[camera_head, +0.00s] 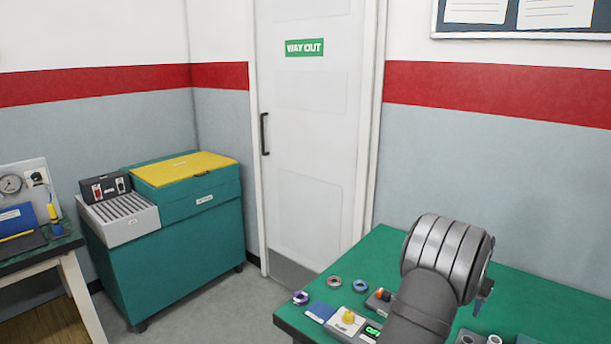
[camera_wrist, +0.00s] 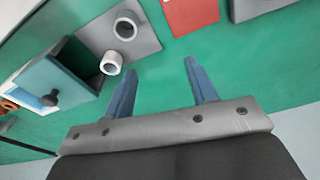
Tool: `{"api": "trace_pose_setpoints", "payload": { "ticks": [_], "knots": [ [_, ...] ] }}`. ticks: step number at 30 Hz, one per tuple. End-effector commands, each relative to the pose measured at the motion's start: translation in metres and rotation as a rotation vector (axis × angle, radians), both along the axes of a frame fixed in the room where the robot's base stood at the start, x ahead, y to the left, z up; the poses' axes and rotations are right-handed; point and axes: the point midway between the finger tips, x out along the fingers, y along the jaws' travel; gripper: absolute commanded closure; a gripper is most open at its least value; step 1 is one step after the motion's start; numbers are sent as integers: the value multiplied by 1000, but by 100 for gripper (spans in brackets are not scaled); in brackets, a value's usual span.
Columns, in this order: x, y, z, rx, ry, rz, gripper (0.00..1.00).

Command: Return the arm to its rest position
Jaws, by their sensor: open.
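My arm rises over the green-topped table (camera_head: 390,255) at the lower right of the head view, and its large grey joint hides part of the tabletop. My gripper (camera_wrist: 158,75) shows in the wrist view with its two blue fingers apart and nothing between them. The fingers point over bare green tabletop.
In the wrist view, a white cylinder (camera_wrist: 112,63), a grey plate (camera_wrist: 142,42) with a ring-shaped part, a teal box (camera_wrist: 55,75) and a red block (camera_wrist: 190,14) lie near the fingers. A teal cabinet (camera_head: 185,255) stands left of the door.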

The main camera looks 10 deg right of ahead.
Motion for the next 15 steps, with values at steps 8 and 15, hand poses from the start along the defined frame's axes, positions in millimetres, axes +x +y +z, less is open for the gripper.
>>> {"api": "trace_pose_setpoints", "payload": {
  "ticks": [8, 15],
  "knots": [
    [30, 49, 6, 1, 0, 123, 48],
    [52, 91, 10, 2, 1, 231, 48]
  ]
}}
